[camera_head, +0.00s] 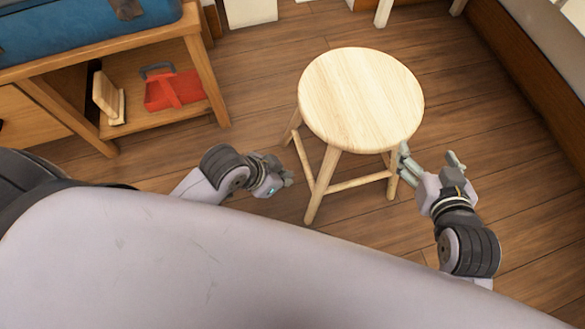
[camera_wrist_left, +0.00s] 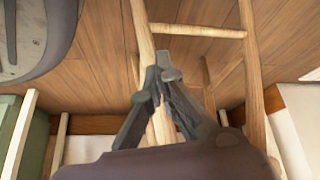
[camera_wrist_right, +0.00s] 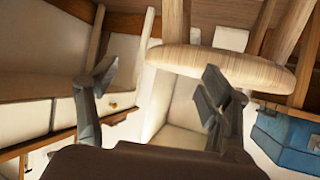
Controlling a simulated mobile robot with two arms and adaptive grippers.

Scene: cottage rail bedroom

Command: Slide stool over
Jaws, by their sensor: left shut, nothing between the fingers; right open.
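A round light-wood stool (camera_head: 360,98) stands upright on the plank floor in the middle of the head view. My left gripper (camera_head: 287,178) is shut and empty, just left of the stool's front left leg. In the left wrist view its fingertips (camera_wrist_left: 163,78) overlap a stool leg (camera_wrist_left: 142,35); I cannot tell if they touch. My right gripper (camera_head: 430,158) is open at the stool's right side, with one finger close to the seat edge and right leg. In the right wrist view the seat (camera_wrist_right: 225,65) is beyond the right finger; nothing is between the fingers (camera_wrist_right: 155,80).
A wooden shelf unit (camera_head: 204,75) at left holds a blue case (camera_head: 85,28) on top and a red object (camera_head: 175,90) below. A wooden bed-like frame (camera_head: 525,75) runs along the right. Bare floor (camera_head: 255,75) lies between shelf and stool.

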